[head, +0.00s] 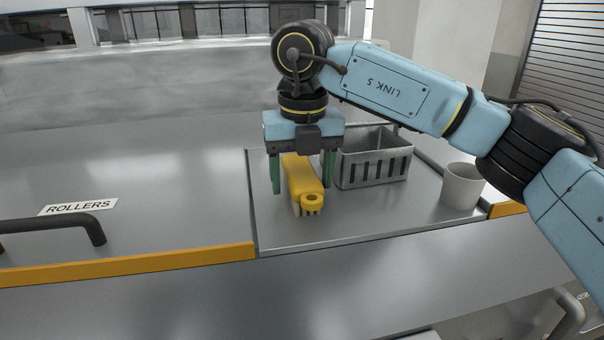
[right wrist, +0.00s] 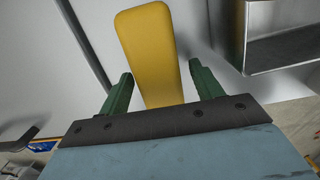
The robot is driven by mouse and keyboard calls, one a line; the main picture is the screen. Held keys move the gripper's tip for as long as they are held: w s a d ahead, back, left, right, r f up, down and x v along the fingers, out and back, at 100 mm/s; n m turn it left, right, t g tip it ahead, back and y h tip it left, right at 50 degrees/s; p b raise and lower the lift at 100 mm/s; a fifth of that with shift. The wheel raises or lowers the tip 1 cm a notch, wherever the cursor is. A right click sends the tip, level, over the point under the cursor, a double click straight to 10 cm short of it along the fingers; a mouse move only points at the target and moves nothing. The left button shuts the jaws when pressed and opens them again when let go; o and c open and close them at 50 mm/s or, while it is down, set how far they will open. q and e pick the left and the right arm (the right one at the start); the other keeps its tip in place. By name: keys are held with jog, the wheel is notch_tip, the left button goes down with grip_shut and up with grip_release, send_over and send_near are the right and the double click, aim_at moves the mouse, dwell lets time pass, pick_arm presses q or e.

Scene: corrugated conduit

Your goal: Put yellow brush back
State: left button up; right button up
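The yellow brush (head: 303,182) is in the middle of the head view, its ringed end toward me and dark bristles underneath. My right gripper (head: 302,188) points down over it, with one green finger on each side. In the right wrist view the yellow brush (right wrist: 150,50) extends up between the two green fingers (right wrist: 163,92), with gaps showing on both sides, so the gripper is open around it. Whether the brush rests on the metal tray (head: 350,217) is hard to tell. My left gripper is not in view.
A grey slotted metal basket (head: 372,168) stands on the tray just right of the gripper; it also shows at the upper right of the right wrist view (right wrist: 275,45). A white cup (head: 462,187) stands farther right. A drawer handle and ROLLERS label (head: 78,207) are at left.

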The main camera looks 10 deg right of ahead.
aim_at(303, 173)
jog(key=shift+r, duration=0.15)
notch_tip(303, 173, up, 12)
jog(key=b, duration=0.1)
jog(key=shift+s, duration=0.45)
